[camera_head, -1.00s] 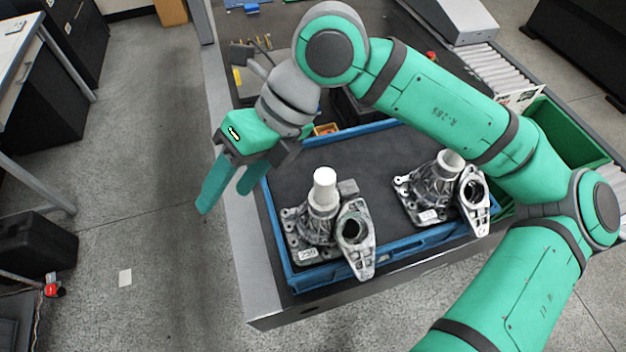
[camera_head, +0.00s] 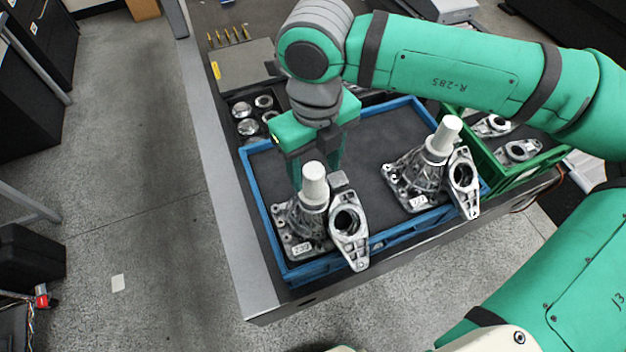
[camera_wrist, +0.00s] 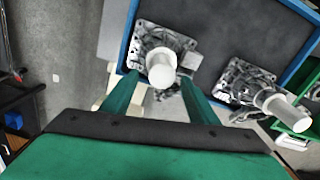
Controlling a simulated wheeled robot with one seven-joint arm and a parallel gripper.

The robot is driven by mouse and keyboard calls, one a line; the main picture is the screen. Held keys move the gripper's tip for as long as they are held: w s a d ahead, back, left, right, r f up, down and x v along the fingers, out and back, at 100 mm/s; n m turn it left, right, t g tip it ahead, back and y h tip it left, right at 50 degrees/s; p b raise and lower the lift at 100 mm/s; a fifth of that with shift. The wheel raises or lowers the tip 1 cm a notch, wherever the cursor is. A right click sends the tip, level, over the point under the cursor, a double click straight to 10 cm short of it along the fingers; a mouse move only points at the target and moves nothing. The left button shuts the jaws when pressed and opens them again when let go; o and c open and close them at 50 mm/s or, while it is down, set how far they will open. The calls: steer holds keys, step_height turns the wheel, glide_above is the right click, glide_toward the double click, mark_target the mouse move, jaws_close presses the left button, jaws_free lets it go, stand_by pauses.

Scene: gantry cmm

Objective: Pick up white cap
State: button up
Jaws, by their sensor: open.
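Two white caps top two grey metal castings in a blue tray (camera_head: 262,215). The left white cap (camera_head: 314,183) is on the left casting (camera_head: 302,228); the right white cap (camera_head: 446,134) is on the right casting (camera_head: 420,180). My gripper (camera_head: 308,172) points down, just behind the left cap, its fingers partly hidden by that cap. In the wrist view, my gripper (camera_wrist: 160,88) is open, its two green fingers on either side of the left white cap (camera_wrist: 161,68) in the picture. I cannot tell whether they touch it. The right cap (camera_wrist: 285,108) lies off to the right.
A green crate (camera_head: 525,165) with metal parts stands right of the blue tray. Round metal parts (camera_head: 245,127) sit behind the tray at left. The dark middle of the tray (camera_head: 375,145) is bare. Open floor lies left of the table.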

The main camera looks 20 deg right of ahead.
steer(key=f, duration=0.2)
steer(key=w+f, duration=0.1)
steer(key=f, duration=0.1)
steer(key=shift+f, duration=0.85)
steer(key=shift+c, duration=0.6)
steer(key=c, duration=1)
